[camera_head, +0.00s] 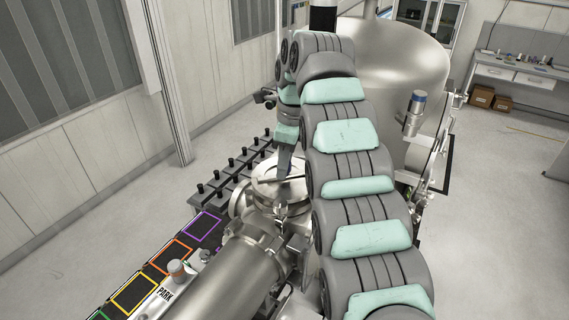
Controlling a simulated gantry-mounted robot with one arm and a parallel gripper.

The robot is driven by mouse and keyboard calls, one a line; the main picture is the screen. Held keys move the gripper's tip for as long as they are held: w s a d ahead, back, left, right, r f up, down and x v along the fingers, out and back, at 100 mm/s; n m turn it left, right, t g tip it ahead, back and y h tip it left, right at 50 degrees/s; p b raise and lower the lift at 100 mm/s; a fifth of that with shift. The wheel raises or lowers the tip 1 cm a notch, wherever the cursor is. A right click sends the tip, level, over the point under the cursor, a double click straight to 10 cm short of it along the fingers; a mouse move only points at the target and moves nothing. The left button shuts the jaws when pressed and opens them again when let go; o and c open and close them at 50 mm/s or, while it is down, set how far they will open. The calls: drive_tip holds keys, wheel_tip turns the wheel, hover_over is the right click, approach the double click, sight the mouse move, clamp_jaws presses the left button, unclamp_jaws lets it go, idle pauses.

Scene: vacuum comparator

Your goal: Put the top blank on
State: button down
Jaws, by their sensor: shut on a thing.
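My gripper (284,172) points down at the end of my grey and mint-green arm, over the metal chamber port left of centre. It is shut on a round, flat metal disc, which looks like the top blank (264,177). The blank is at the mouth of the port (240,203), roughly level. I cannot tell whether it touches the port's rim or is just above it. My fingers and arm hide part of the disc and the right side of the port.
A large steel vessel (400,70) stands behind my arm. A wide metal tube (232,275) runs toward the front. To the left are a rack of black-knobbed blocks (228,180) and coloured square bays (202,228), with a "PARK" plate (166,297). The floor at left is clear.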

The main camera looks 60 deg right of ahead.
drive_tip(key=shift+f+b, duration=0.55)
drive_tip(key=shift+f, duration=0.15)
idle(0.5)
drive_tip(key=shift+f+b, duration=0.3)
drive_tip(key=shift+f, duration=0.05)
drive_tip(key=c, duration=1)
unclamp_jaws()
drive_tip(key=shift+r, duration=0.15)
drive_tip(key=r+p, duration=0.5)
drive_tip(key=s+r+p, duration=0.1)
drive_tip(key=r+p, duration=0.1)
drive_tip(key=shift+d+r+p, duration=0.1)
drive_tip(key=shift+r+p, duration=0.05)
drive_tip(key=shift+p, duration=0.15)
